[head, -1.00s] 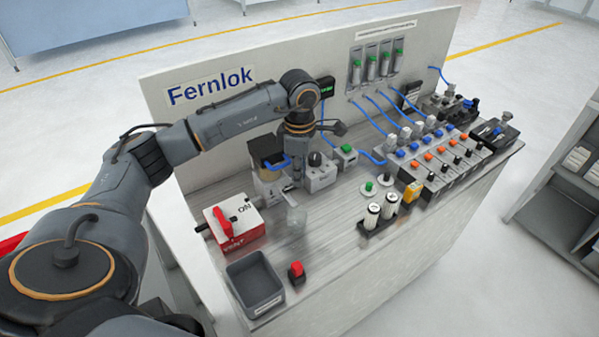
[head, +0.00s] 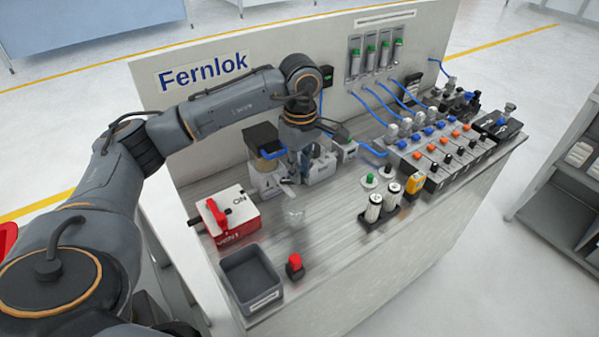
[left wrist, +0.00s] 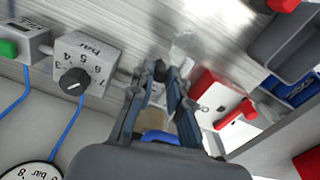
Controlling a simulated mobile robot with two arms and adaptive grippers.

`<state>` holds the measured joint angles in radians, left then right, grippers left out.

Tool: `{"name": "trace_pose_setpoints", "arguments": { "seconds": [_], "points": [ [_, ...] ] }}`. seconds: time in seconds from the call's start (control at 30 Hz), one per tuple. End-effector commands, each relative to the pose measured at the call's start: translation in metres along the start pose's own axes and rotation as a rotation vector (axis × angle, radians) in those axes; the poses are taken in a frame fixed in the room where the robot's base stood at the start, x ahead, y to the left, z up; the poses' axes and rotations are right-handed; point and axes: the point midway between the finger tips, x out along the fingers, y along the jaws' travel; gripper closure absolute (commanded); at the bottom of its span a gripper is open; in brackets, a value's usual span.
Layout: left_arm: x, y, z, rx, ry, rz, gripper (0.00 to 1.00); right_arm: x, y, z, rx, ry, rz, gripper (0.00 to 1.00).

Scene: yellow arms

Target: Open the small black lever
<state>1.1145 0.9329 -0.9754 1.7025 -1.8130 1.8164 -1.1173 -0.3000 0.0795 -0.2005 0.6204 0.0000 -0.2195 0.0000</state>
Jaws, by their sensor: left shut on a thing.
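My left gripper (head: 292,178) points down at the bench beside the filter unit with a blue band (head: 271,154). In the left wrist view its fingers (left wrist: 168,72) are close together. They are shut on a small dark piece at their tips, which I take for the small black lever (left wrist: 160,68); the fingers hide most of it, and its angle cannot be told. In the head view the gripper hides the lever. My right gripper is in neither view now.
The white and red box with a red handle (head: 218,214) stands left of the gripper. A clear cup (head: 295,216) is in front. The regulator with a black knob (left wrist: 74,82) is close by.

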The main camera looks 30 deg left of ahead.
Motion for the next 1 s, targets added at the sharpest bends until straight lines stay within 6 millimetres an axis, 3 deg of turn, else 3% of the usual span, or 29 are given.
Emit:
{"name": "trace_pose_setpoints", "arguments": {
  "seconds": [0.6, 1.0],
  "points": [
    [0.003, -0.019, 0.010, 0.560, 0.002, 0.001, 1.00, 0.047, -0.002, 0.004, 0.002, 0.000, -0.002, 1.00],
    [0.002, -0.028, 0.011, 0.770, 0.000, 0.000, 1.00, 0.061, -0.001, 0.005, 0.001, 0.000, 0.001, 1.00]
  ]
}}
